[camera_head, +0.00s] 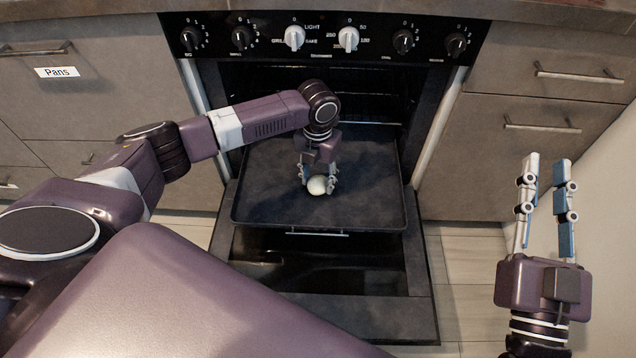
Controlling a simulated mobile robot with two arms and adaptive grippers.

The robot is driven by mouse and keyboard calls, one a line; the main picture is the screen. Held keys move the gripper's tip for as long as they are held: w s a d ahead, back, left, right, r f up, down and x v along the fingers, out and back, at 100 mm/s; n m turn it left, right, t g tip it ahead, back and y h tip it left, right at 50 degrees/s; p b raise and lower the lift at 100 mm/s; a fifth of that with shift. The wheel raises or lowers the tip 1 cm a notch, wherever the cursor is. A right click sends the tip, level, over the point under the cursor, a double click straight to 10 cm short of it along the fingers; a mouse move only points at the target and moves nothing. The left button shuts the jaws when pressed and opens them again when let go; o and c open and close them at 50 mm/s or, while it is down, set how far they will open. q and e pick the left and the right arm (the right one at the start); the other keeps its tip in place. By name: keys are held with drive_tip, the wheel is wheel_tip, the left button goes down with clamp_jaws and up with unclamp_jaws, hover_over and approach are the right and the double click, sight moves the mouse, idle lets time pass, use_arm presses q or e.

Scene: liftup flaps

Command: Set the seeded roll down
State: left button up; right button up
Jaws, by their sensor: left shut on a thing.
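A small pale, rounded roll (317,185) is at the middle of a dark baking tray (270,208). Seeds on it are too small to make out. My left gripper (318,182) reaches down from above and is shut on the roll, with a finger on each side. Whether the roll touches the tray or is just above it, I cannot tell. My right gripper (547,170) is open and empty at the right, over the floor, away from the tray.
The tray sits partly out of the open oven (310,80), above its lowered door (400,310). The knob panel (322,38) is above the opening. Closed drawers flank the oven, one labelled Pans (57,72). The rest of the tray is bare.

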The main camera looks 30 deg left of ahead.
use_arm(q)
drive_tip(key=shift+f, duration=0.5)
use_arm(e)
drive_tip(key=shift+s+r+t+y, duration=0.15)
drive_tip(key=shift+s+r+t, duration=0.05)
drive_tip(key=shift+r, duration=0.3)
drive_tip(key=shift+s+r+t+y, duration=0.15)
drive_tip(key=shift+r+t, duration=0.05)
drive_tip(key=shift+r, duration=0.25)
use_arm(q)
drive_tip(key=o, duration=1.2)
drive_tip(key=shift+f, duration=0.1)
drive_tip(key=shift+c, duration=0.2)
